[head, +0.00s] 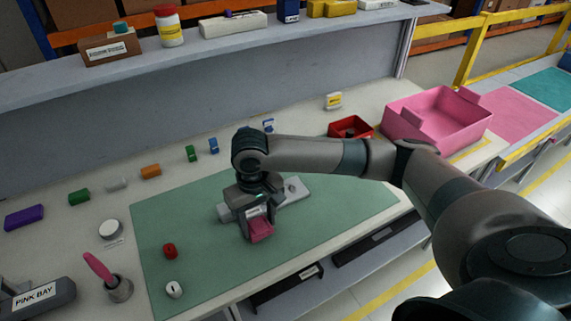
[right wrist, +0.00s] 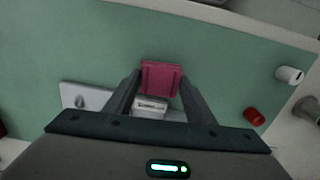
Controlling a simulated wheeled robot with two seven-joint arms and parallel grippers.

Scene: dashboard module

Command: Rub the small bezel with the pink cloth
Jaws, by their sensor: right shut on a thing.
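The pink cloth (head: 261,231) is a small folded pad between the fingertips of my right gripper (head: 257,216). In the right wrist view my right gripper (right wrist: 160,83) is shut on the cloth (right wrist: 161,76). Below it, a pale dashboard module (head: 296,192) lies on the green mat. The module also shows in the right wrist view (right wrist: 84,97), with a small round knob at one end. A labelled pale block (right wrist: 150,106) shows between the fingers; I cannot tell for certain that it is the small bezel. Whether the cloth touches anything is unclear. My left gripper is out of view.
A red piece (head: 170,251) and a white piece (head: 174,289) lie on the green mat (head: 345,205). A red tray (head: 351,128) and a pink bin (head: 440,116) stand at the back right. Several coloured blocks line the back left. The mat's right part is clear.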

